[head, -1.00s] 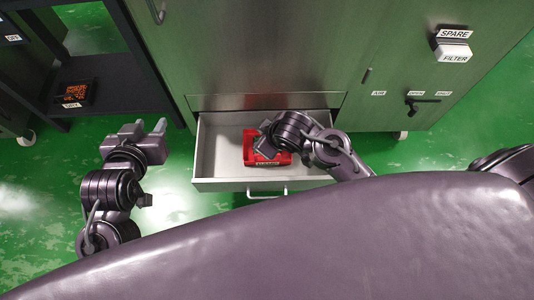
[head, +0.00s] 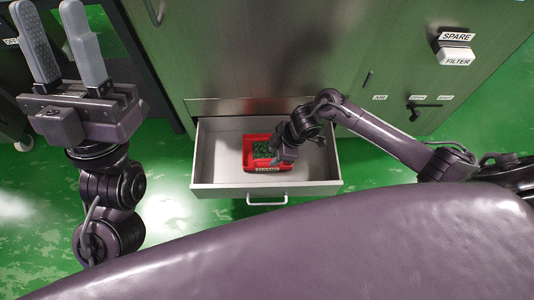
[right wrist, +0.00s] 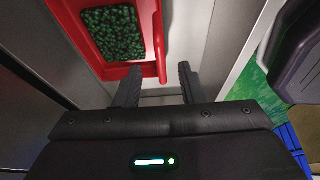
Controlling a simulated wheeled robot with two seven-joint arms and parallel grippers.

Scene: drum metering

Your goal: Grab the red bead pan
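The red bead pan (head: 248,157) lies in the open drawer and holds dark green beads (head: 263,150). The right wrist view shows the pan's red wall (right wrist: 78,22), the beads (right wrist: 118,35) and a red bar-like handle (right wrist: 160,45) along its right side. My right gripper (head: 284,158) is over the pan's right side. My left gripper (head: 62,45) is raised at the upper left, open and empty, away from the drawer.
The grey drawer (head: 220,180) has walls around the pan and a front handle (head: 267,199). The green cabinet (head: 270,60) rises behind it. Free drawer floor lies left of the pan.

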